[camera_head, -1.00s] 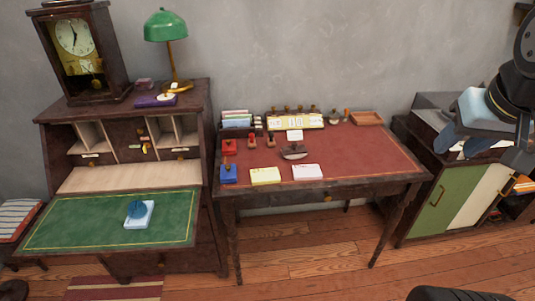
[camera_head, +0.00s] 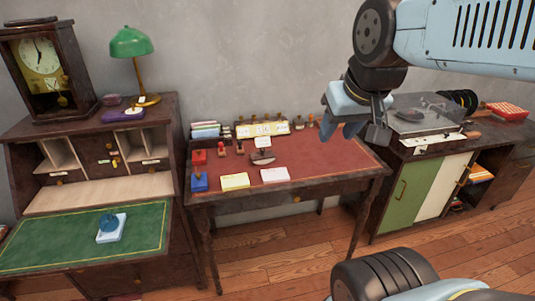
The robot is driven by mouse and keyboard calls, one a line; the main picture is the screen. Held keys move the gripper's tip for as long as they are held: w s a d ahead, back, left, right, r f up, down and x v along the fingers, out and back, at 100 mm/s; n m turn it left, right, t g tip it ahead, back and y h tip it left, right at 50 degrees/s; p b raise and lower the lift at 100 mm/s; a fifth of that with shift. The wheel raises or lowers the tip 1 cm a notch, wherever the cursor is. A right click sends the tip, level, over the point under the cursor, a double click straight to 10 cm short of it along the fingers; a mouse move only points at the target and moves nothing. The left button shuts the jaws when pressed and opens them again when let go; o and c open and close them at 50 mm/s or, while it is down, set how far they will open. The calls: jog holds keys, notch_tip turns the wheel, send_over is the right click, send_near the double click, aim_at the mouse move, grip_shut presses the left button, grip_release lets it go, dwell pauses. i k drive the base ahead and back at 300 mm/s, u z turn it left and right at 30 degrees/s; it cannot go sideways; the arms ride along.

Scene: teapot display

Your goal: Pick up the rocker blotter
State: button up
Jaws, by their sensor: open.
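The rocker blotter (camera_head: 262,159) appears to be the small dark, curved-bottomed piece on the red top of the middle desk (camera_head: 325,157), just in front of a small white card (camera_head: 263,142). My gripper (camera_head: 352,128) is open and empty, with blue-grey fingers. In the picture it hangs over the right part of the desk, to the right of the blotter and apart from it. Its height above the desk is hard to tell.
Red (camera_head: 199,157) and blue (camera_head: 199,182) blocks, a yellow pad (camera_head: 235,181) and a white pad (camera_head: 275,175) lie near the blotter. Stamps stand behind. A green-topped bureau (camera_head: 60,240) is left; a record-player cabinet (camera_head: 412,195) is right. The red desktop's right part looks clear.

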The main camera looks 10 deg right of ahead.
aim_at(263, 156)
jog(key=u, duration=0.4)
jog(key=i, duration=1)
jog(key=z, duration=0.35)
